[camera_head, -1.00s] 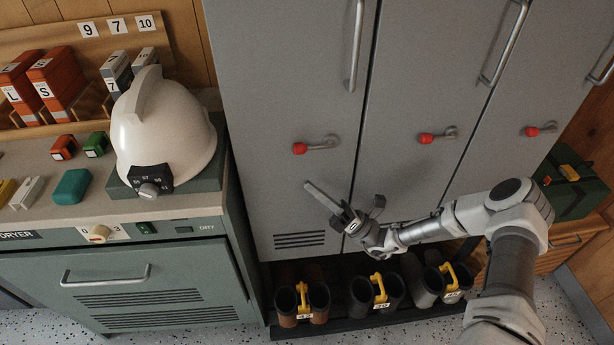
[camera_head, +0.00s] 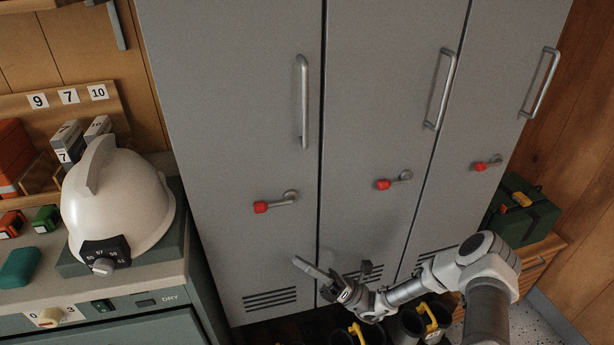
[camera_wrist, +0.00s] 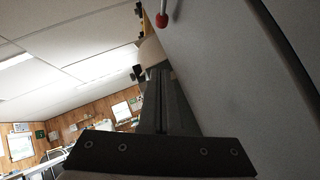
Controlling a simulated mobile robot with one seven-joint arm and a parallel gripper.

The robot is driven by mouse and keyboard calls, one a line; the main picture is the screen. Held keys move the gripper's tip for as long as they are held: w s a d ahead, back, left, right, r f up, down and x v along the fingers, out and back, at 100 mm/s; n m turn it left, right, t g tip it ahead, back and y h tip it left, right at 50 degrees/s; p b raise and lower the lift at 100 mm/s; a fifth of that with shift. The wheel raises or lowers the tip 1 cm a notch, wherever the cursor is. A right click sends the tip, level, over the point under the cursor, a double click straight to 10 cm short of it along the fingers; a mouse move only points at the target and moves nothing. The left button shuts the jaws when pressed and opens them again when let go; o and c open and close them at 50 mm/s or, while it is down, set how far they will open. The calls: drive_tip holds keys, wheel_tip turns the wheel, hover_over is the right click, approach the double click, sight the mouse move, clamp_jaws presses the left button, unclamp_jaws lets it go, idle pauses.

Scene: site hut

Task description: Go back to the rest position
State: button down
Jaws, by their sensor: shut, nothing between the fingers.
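My gripper (camera_head: 318,272) is low in front of the grey lockers (camera_head: 230,120), near the gap between the left and middle doors. Its fingers are together and hold nothing. In the wrist view the dark gripper (camera_wrist: 168,105) points up along the locker front, with a red-tipped latch (camera_wrist: 162,20) near the top. My arm reaches in from the lower right. I cannot tell from these views whether the fingers touch the door.
A white helmet (camera_head: 120,205) sits on a counter (camera_head: 150,285) at left. Locker latches with red knobs (camera_head: 262,207) and long handles (camera_head: 303,100) stick out. Boots (camera_head: 408,325) stand below. A green case (camera_head: 522,212) is at right.

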drive_tip(key=s+r+n+g+h+p, duration=0.4)
drive_tip(key=s+r+n+g+h, duration=0.6)
drive_tip(key=r+n+h, duration=0.5)
drive_tip(key=s+d+r+n+t+h+p, duration=0.3)
drive_tip(key=s+d+r+n+t+h, duration=0.2)
drive_tip(key=d+r, duration=0.3)
drive_tip(key=s+d+r+n+t+h+p, duration=0.3)
drive_tip(key=s+d+r+n+t+h, duration=0.1)
drive_tip(key=r, duration=0.9)
drive_tip(key=shift+s+d+r+n+t+h, duration=0.35)
drive_tip(key=shift+d+n+t+h, duration=0.45)
drive_tip(key=shift+d+n+t, duration=0.85)
drive_tip(key=shift+d+f+m, duration=0.1)
drive_tip(key=shift+d+m, duration=0.1)
drive_tip(key=shift+m, duration=0.15)
